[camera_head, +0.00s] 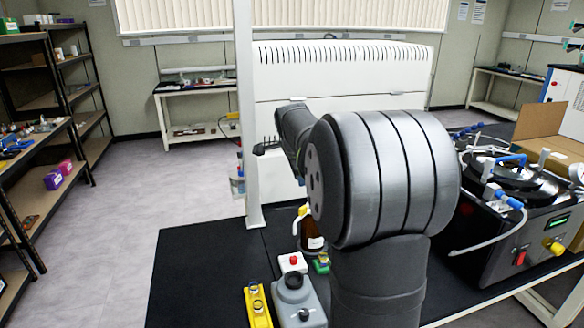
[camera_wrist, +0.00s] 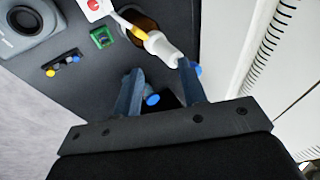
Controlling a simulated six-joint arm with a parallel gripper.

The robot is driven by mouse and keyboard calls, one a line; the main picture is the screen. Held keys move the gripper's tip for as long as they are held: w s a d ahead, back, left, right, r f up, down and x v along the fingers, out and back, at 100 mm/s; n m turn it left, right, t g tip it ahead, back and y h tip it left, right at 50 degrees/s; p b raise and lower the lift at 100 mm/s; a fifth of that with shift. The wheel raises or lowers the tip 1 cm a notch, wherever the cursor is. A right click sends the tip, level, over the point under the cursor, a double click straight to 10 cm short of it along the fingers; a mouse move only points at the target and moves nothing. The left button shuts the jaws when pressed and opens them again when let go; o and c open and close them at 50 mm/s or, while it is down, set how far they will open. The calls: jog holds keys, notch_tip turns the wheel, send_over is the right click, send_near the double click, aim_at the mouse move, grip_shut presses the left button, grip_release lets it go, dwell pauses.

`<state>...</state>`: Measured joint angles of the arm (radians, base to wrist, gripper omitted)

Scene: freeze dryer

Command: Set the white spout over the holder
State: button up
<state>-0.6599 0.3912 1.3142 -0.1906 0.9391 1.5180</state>
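The white spout (camera_wrist: 162,48) shows in the wrist view at the brown bottle (camera_wrist: 140,25), with a yellow part (camera_wrist: 138,33) beside it. In the head view the bottle (camera_head: 311,240) stands on the black bench, partly behind my arm. My gripper (camera_wrist: 160,68) has its two blue-grey fingers apart. The spout's end lies near the right fingertip; I cannot tell whether they touch. Nothing is clearly clamped between the fingers. In the head view my gripper is hidden behind my arm. I cannot tell for sure which thing is the holder.
A blue round cap (camera_wrist: 152,99) shows between the fingers. A white box with a red knob (camera_head: 293,262), a grey container (camera_head: 297,300) and a yellow rack (camera_head: 257,304) stand in front. A white post (camera_head: 247,120) rises left; the freeze dryer (camera_head: 520,225) stands right. The bench's left part is clear.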

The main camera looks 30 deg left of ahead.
jog(key=shift+s+a+r+g+h, duration=0.15)
jog(key=shift+s+a+r+g, duration=0.1)
jog(key=shift+s+r, duration=0.3)
jog(key=shift+s+a+r+g+h, duration=0.15)
jog(key=shift+s+a+r+g, duration=0.1)
jog(key=shift+s+r, duration=0.3)
jog(key=shift+w, duration=0.1)
jog(key=shift+f, duration=0.1)
jog(key=c, duration=0.4)
jog(key=f+n+h, duration=0.1)
jog(key=f, duration=0.2)
jog(key=f+n+h, duration=0.2)
jog(key=f, duration=0.1)
jog(key=f+n+t+h, duration=0.1)
jog(key=f+n, duration=0.1)
jog(key=f, duration=0.1)
jog(key=shift+a+f+h, duration=0.2)
jog(key=shift+a+h, duration=0.1)
jog(key=shift+h, duration=0.1)
grip_shut()
jog(key=s+a+f+n+t+h, duration=0.4)
jog(key=a+f+n+t, duration=0.6)
jog(key=n, duration=0.7)
jog(key=w+d+r, duration=0.1)
jog(key=w+d, duration=0.6)
jog(key=w, duration=0.1)
jog(key=shift+w+d+r+t, duration=0.15)
jog(key=shift+w+d+t, duration=0.15)
jog(key=shift+t, duration=0.1)
